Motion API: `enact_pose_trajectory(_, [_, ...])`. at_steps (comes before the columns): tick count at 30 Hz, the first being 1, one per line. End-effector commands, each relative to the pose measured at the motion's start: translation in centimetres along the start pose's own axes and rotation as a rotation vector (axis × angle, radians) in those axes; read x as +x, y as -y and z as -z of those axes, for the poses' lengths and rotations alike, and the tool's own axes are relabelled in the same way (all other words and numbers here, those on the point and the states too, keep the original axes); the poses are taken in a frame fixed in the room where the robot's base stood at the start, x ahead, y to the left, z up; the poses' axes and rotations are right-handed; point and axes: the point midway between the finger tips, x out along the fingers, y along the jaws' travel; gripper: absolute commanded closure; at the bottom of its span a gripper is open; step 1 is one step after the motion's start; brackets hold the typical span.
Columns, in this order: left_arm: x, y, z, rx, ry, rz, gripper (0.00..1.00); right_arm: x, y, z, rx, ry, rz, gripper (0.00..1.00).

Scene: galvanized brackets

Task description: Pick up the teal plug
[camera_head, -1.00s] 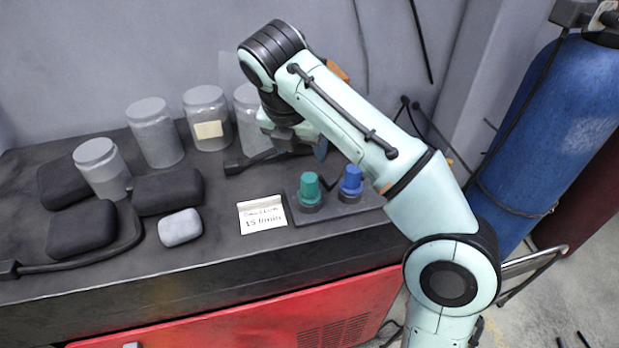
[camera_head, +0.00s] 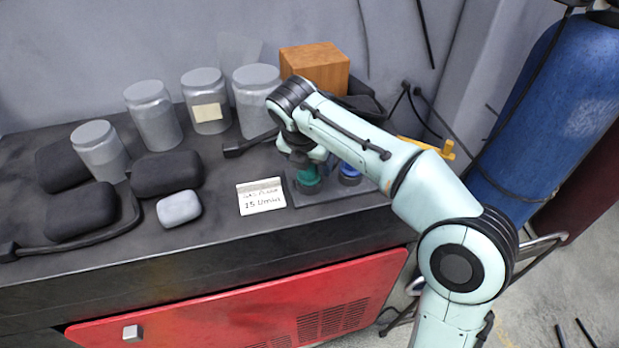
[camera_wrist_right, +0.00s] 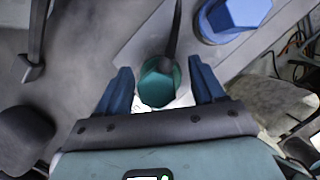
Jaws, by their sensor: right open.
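The teal plug (camera_head: 307,178) stands upright on a grey plate (camera_head: 334,196) near the front right of the bench. A blue plug (camera_head: 350,172) stands just right of it, partly behind my arm. My right gripper (camera_head: 303,164) is at the teal plug and hides its upper part in the head view. In the right wrist view the teal plug (camera_wrist_right: 158,82) is between the two blue fingers of my right gripper (camera_wrist_right: 160,88). The fingers are open, with a gap on both sides of it. The blue plug (camera_wrist_right: 234,18) is at the upper right there. My left gripper is not seen.
A paper label (camera_head: 262,197) lies left of the plate. Several grey jars (camera_head: 155,116) stand behind, near a wooden block (camera_head: 315,70). Black pouches (camera_head: 167,173) and a small white one (camera_head: 180,209) lie at left. A blue cylinder (camera_head: 548,120) stands right of the bench.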

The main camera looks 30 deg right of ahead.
Motion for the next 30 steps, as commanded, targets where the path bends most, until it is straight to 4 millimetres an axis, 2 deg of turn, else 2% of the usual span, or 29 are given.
enact_pose_trajectory(8, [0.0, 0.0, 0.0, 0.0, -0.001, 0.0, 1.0, 0.3, -0.1, -0.1, 0.0, 0.001, -0.002, 0.32])
enact_pose_trajectory(13, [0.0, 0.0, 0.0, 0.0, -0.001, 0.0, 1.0, 0.3, -0.1, -0.1, 0.0, 0.001, -0.002, 0.84])
enact_pose_trajectory(14, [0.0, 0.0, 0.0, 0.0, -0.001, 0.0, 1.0, 0.3, -0.1, -0.1, 0.0, 0.001, -0.002, 0.89])
enact_pose_trajectory(23, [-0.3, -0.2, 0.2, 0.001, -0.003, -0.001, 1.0, -0.3, -0.1, -0.4, 0.001, 0.004, -0.004, 0.9])
enact_pose_trajectory(26, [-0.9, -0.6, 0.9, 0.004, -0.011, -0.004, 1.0, -1.7, -0.2, -1.0, 0.002, 0.006, -0.007, 0.9])
enact_pose_trajectory(30, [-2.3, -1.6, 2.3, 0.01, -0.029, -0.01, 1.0, -4.7, -0.3, -2.3, 0.003, 0.009, -0.01, 0.9])
